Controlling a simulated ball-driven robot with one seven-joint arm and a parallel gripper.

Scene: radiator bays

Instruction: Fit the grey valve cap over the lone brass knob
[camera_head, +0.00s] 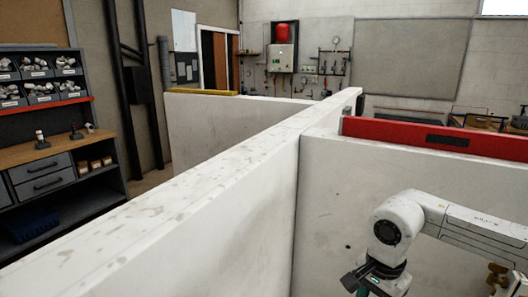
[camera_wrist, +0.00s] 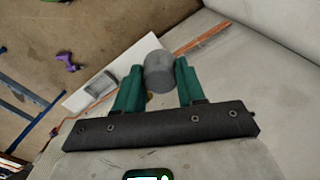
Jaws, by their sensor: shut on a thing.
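The grey valve cap (camera_wrist: 158,76) is a short cylinder held between the two green fingers of my gripper (camera_wrist: 158,66) in the wrist view. The fingers are shut on its sides. In the head view my gripper (camera_head: 364,290) is low at the right, cut off by the bottom edge, and the cap does not show there. A brass-coloured fitting (camera_head: 497,276) shows at the lower right corner of the head view, right of my gripper. I cannot tell whether it is the lone brass knob. No knob shows clearly in the wrist view.
A white partition wall (camera_head: 200,190) runs through the middle of the head view. A red level (camera_head: 410,134) lies on the right bay's wall top.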

